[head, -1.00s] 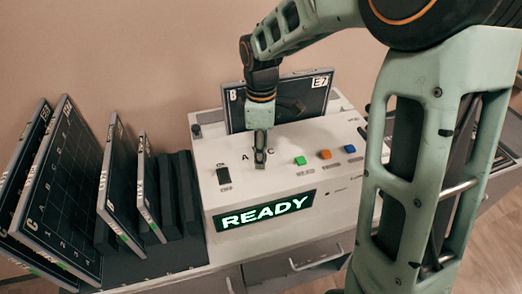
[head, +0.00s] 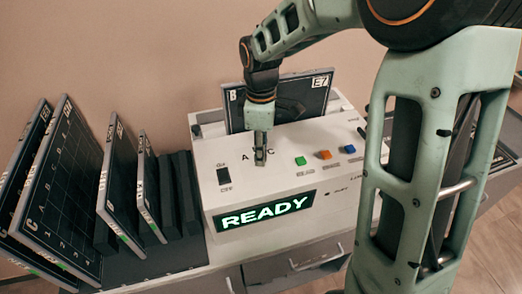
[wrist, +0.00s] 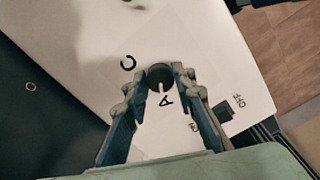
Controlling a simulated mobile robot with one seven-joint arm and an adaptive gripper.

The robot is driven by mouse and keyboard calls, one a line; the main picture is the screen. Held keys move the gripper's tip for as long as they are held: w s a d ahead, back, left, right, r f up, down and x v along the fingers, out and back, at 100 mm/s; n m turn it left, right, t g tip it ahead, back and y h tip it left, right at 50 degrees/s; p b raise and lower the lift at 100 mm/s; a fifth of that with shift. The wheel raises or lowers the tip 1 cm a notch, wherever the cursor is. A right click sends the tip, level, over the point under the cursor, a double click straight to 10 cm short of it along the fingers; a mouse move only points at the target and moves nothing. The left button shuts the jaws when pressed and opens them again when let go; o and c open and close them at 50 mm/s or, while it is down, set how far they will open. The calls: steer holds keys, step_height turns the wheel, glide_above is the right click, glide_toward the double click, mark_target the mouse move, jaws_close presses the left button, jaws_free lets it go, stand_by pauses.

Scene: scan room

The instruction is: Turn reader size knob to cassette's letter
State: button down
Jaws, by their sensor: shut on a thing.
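The reader (head: 290,180) is a white box on a counter, with a lit READY display (head: 265,211). The cassette (head: 300,100) stands upright at its back, marked B at top left and E7 at top right. My gripper (head: 260,160) points down onto the reader's top between the printed A and C. In the wrist view, its fingers (wrist: 160,82) are shut on the dark round size knob (wrist: 160,75). The knob's white mark points close to the letter A (wrist: 167,100); C (wrist: 128,62) lies to the other side. No B on the dial is visible.
Several dark cassettes (head: 70,180) stand in a rack left of the reader. Green (head: 300,161), orange (head: 324,155) and blue (head: 349,149) buttons are right of the knob. A black ON/OFF switch (head: 223,175) is at left.

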steer(key=m, duration=0.5)
steer(key=shift+b, duration=0.3)
steer(key=m, duration=0.6)
steer(key=shift+b, duration=0.3)
steer(key=c, duration=1.6)
jaws_free()
steer(key=shift+r, duration=0.1)
step_height(320, 180, up, 12)
